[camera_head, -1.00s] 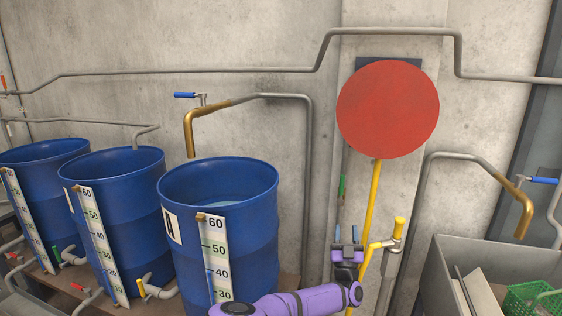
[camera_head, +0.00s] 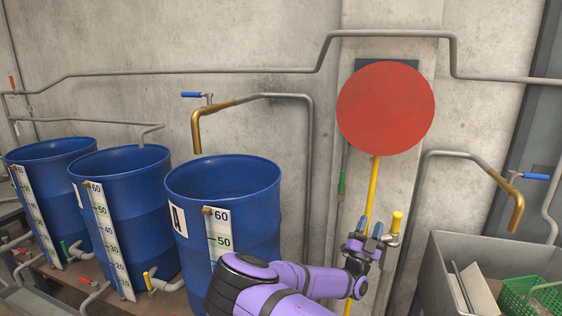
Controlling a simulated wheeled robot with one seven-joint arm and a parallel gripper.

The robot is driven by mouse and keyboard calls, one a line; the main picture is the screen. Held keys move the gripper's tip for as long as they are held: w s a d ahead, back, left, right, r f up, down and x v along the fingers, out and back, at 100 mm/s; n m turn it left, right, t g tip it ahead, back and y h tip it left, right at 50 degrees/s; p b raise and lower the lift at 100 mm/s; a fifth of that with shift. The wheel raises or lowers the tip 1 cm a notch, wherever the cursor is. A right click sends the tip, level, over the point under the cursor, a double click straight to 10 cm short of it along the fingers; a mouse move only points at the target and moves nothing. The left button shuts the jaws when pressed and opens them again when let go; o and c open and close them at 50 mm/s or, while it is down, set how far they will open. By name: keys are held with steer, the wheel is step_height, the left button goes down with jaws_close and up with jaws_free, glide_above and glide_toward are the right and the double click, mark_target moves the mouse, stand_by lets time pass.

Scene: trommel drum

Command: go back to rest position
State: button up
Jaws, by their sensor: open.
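My purple arm reaches in from the bottom of the head view. My gripper (camera_head: 368,230) is open and empty, its dark blue fingers pointing up. It appears in front of or beside the yellow rod (camera_head: 373,190) under the red disc (camera_head: 386,107). A yellow-handled valve (camera_head: 396,223) shows just right of the gripper. I cannot tell whether the fingers touch the rod or the valve.
Blue barrels with scales stand at left; the nearest barrel (camera_head: 243,185) is partly hidden by my arm. A brass tap (camera_head: 198,128) hangs over it. At right are a grey basin (camera_head: 437,275), a green basket (camera_head: 515,298) and another brass tap (camera_head: 517,210).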

steer(key=s+d+r+m+g, duration=0.3)
steer(key=s+d+m+g, duration=0.25)
steer(key=m+g, duration=0.5)
steer(key=s+d+r+m+g+y, duration=0.1)
steer(key=s+d+r+m+g, duration=0.25)
steer(key=s+m+g, duration=0.65)
steer(key=s+d+r+m+g, duration=0.3)
steer(key=d+m+g, duration=0.25)
steer(key=m, duration=0.95)
steer(key=s+a+r+m+t+y, duration=0.4)
steer(key=s+r+m+y, duration=0.3)
steer(key=s+r+m, duration=0.2)
steer(key=s+a+r+m+t+y, duration=0.5)
steer(key=s+a+r+m+y, duration=0.2)
steer(key=s+m, duration=0.7)
step_height(320, 180, up, 3)
steer(key=shift+a+f, duration=0.2)
